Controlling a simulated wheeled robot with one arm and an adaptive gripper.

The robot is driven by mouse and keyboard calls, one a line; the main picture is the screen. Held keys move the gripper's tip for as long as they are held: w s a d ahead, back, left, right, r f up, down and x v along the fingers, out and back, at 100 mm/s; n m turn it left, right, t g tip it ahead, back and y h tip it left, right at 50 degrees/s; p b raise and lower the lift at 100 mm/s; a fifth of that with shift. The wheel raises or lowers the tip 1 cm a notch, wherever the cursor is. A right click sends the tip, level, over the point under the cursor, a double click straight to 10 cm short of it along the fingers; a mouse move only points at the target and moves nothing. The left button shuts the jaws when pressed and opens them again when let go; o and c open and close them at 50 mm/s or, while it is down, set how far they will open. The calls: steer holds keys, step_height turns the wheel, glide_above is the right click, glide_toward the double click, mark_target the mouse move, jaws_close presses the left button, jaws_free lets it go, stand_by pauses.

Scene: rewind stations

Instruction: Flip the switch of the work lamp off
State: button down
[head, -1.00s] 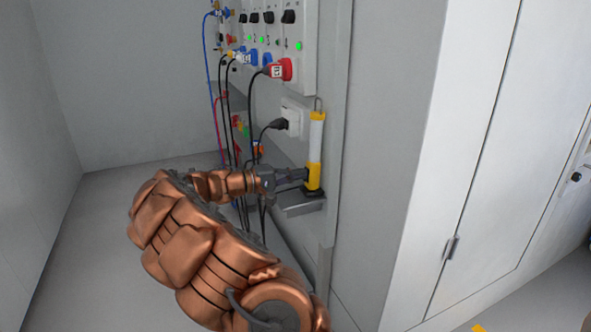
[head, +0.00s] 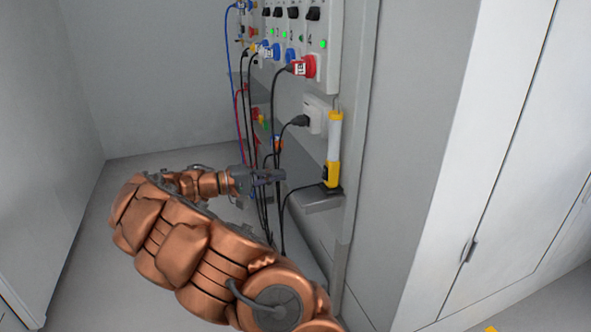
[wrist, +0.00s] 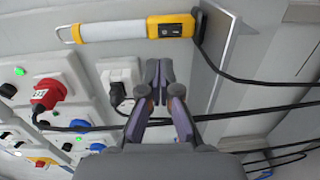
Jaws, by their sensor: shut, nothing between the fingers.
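The work lamp (head: 334,150) is a yellow and white stick lamp standing upright on a small grey shelf (head: 312,200) against the panel. In the wrist view the work lamp (wrist: 166,27) lies across the top, with a dark switch area on its yellow body. Its white tube looks unlit, though I cannot be sure. My gripper (head: 282,175) is to the left of the lamp with a clear gap between them. In the wrist view my gripper (wrist: 158,68) is shut and empty, its tips below the lamp's yellow body.
A white socket with a black plug (head: 301,121) is beside the lamp. A red plug (head: 304,67), blue plugs and black switches are on the panel above. Several cables hang near my gripper. A grey cabinet (head: 410,150) stands to the right; the floor at left is clear.

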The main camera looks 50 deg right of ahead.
steer(key=shift+v, duration=1.05)
steer(key=shift+r, duration=0.2)
steer(key=s+a+r+t+y+p, duration=0.1)
steer(key=s+a+r+y+p, duration=0.1)
steer(key=s+a+r+p, duration=0.3)
steer(key=s+a+r+y+p, duration=0.1)
steer(key=s+r+y+p, duration=0.1)
steer(key=s+r+p, duration=0.35)
steer(key=s+a+r+t+y+p, duration=0.1)
steer(key=s+a+r+y+p, duration=0.2)
steer(key=r+p, duration=0.4)
steer(key=s+a+r+n+t+y+p, duration=0.2)
steer(key=a+p, duration=0.4)
steer(key=a, duration=0.3)
steer(key=s+a+r+n+t+y+p, duration=0.1)
steer(key=s+a+r+n+y+p, duration=0.1)
steer(key=s+a+r+p, duration=0.3)
steer(key=s+a+r+n+t+y+p, duration=0.2)
steer(key=s+a+p, duration=0.3)
steer(key=a, duration=0.9)
steer(key=r+y+p, duration=0.1)
steer(key=p, duration=0.2)
steer(key=shift+s+r+n+t+y, duration=0.2)
steer(key=shift+r+n+t+y, duration=0.1)
steer(key=shift+r, duration=0.05)
